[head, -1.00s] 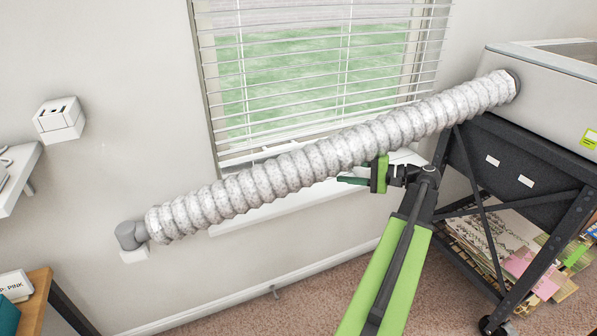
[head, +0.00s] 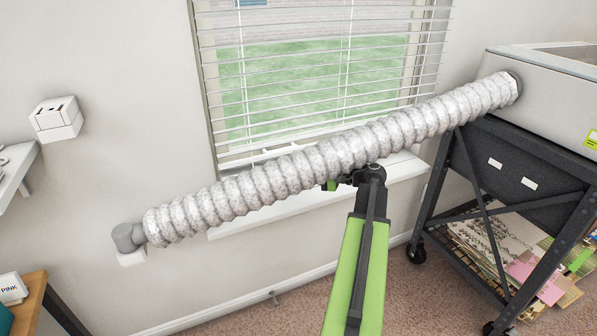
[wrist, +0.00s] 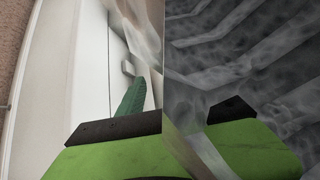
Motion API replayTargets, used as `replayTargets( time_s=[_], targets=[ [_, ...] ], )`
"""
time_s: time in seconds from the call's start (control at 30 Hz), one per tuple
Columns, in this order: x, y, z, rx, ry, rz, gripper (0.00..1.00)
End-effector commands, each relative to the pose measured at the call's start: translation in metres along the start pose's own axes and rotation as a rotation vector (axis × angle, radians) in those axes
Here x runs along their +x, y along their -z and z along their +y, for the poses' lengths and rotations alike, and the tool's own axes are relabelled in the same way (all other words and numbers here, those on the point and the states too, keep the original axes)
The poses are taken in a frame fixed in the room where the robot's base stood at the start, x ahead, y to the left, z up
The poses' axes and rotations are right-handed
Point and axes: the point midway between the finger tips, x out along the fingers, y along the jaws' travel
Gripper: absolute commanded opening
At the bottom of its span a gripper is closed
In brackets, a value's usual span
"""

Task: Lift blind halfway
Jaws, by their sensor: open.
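The white slatted blind (head: 310,38) hangs over the window in the head view. Its slats are spread down most of the glass, and its lower edge is partly hidden by the ribbed duct (head: 300,172). My gripper (head: 333,184) is at the lower edge of the duct, mostly hidden behind it, beneath the blind's lower part. In the wrist view my gripper (wrist: 182,102) shows two green fingers apart, with nothing seen between them that it holds. A dark ridged surface, seemingly the duct, fills the right half there, very close to the right finger.
The silver duct slants across the window from a grey elbow (head: 127,237) on the wall to the grey machine (head: 550,95) on a black cart (head: 510,165). The white sill (head: 270,218) lies below. A white wall box (head: 57,119) is at left.

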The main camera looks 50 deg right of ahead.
Motion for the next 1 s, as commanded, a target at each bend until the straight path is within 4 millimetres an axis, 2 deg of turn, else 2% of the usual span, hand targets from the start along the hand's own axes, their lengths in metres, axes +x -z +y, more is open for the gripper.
replayTargets(
  time_s=[0.03,0.3,0.37,1.0],
  targets=[
    [-0.0002,0.0001,0.0,0.0,0.0,0.0,0.41],
    [-0.0006,0.0001,0.0,0.0,0.0,0.0,0.06],
    [-0.0007,0.0002,0.0001,0.0,0.0,0.0,0.0],
    [-0.0012,0.0004,0.0002,0.0,0.0,0.001,0.0]
  ],
)
